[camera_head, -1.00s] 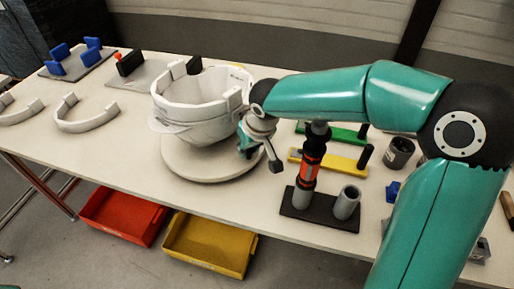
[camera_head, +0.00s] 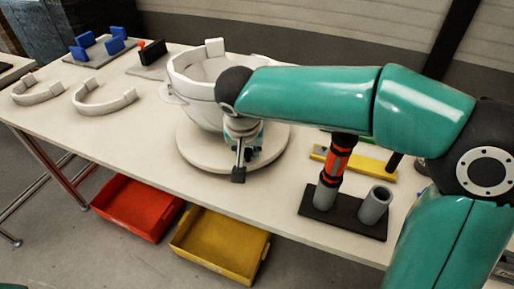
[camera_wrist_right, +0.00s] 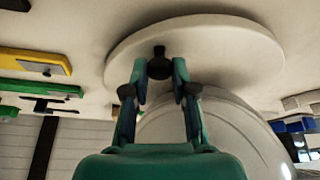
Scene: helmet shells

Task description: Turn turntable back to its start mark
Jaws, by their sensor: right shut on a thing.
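The turntable (camera_head: 203,157) is a round pale disc on the white table, and its edge also shows in the right wrist view (camera_wrist_right: 235,45). A white helmet shell (camera_head: 186,92) sits on it, open side up, partly hidden by my right arm. My right gripper (camera_head: 245,153) is low at the front right of the shell. In the right wrist view the gripper (camera_wrist_right: 159,78) is shut on a black knob (camera_wrist_right: 159,64) by the turntable's edge. I cannot make out a start mark. My left gripper is out of view.
A black stand (camera_head: 344,215) with grey tubes and a black-red tool (camera_head: 336,160) stands right of the turntable. A yellow bar (camera_head: 376,168) lies behind it. Curved white pieces (camera_head: 104,98) lie at left. Red (camera_head: 135,206) and yellow bins (camera_head: 220,243) are under the table.

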